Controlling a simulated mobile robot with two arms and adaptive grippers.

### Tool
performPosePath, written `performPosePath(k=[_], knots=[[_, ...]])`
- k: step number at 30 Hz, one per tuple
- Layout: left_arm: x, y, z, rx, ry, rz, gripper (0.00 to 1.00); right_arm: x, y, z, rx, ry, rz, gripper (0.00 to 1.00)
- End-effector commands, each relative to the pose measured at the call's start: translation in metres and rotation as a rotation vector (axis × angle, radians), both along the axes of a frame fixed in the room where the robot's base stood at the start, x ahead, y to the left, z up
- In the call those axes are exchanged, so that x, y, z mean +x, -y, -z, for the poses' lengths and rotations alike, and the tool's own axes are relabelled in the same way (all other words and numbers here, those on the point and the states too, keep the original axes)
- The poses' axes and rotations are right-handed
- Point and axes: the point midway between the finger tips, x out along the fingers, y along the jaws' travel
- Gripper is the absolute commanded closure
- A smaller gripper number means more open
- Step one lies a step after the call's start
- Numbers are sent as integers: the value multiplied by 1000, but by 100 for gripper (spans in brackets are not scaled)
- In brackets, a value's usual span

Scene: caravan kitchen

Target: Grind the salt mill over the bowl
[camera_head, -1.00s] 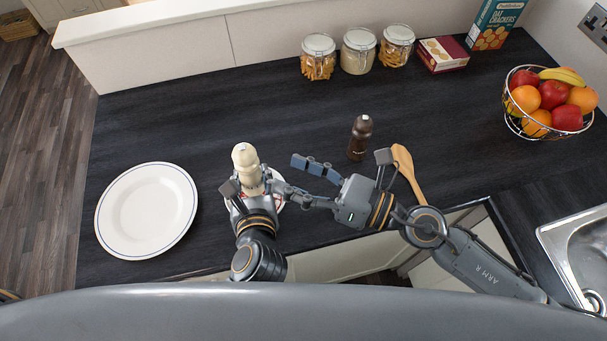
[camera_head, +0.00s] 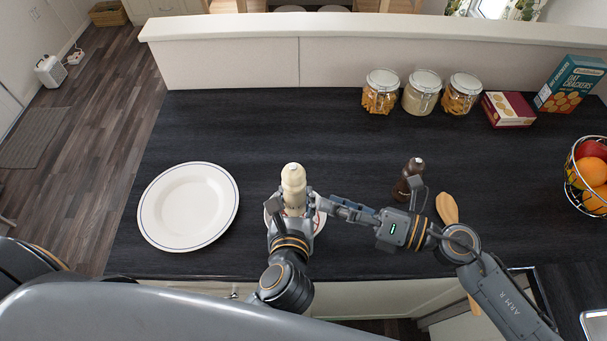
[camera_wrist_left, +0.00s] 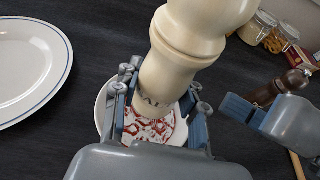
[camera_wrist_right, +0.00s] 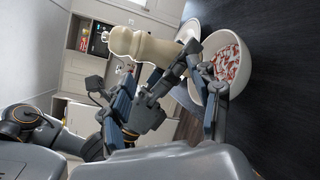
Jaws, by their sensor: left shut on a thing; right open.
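The cream salt mill (camera_head: 293,188) stands upright in my left gripper (camera_head: 290,212), which is shut on its lower body. The mill also shows large in the left wrist view (camera_wrist_left: 195,45), and in the right wrist view (camera_wrist_right: 145,45).
A white plate (camera_head: 188,207) lies to the left. A dark pepper mill (camera_head: 408,178) and wooden spoon (camera_head: 447,208) are at the right, near my right arm. Jars (camera_head: 421,92), a red box (camera_head: 507,109), a cracker box (camera_head: 570,84) and a fruit basket (camera_head: 590,175) stand farther off.

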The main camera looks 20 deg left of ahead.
Motion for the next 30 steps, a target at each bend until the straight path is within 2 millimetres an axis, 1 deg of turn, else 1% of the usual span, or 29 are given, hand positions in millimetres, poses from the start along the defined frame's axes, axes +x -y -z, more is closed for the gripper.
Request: performPosePath(k=[1,4,8,11,13,18,21,24,27,30], knots=[[0,0,-1,0,1,0,88,11,-4,6,3,-112,-35,38],[0,0,-1,0,1,0,88,25,-9,15,1,-362,-109,38],[0,0,-1,0,1,0,88,40,-12,18,-22,-684,-200,38],[0,0,-1,0,1,0,88,52,-12,14,-56,-924,-266,38],[0,0,-1,0,1,0,88,59,-11,8,-89,-1087,-307,38],[0,0,-1,0,1,0,88,75,-5,-16,-197,-1446,-396,38],[0,0,-1,0,1,0,88,81,0,-30,-264,-1609,-432,38],[0,0,-1,0,1,0,88,85,5,-42,-321,-1724,-455,38],[0,0,-1,0,1,0,88,88,9,-49,-360,-1795,-468,38],[0,0,-1,0,1,0,88,87,9,-52,-379,-1829,-474,38]])
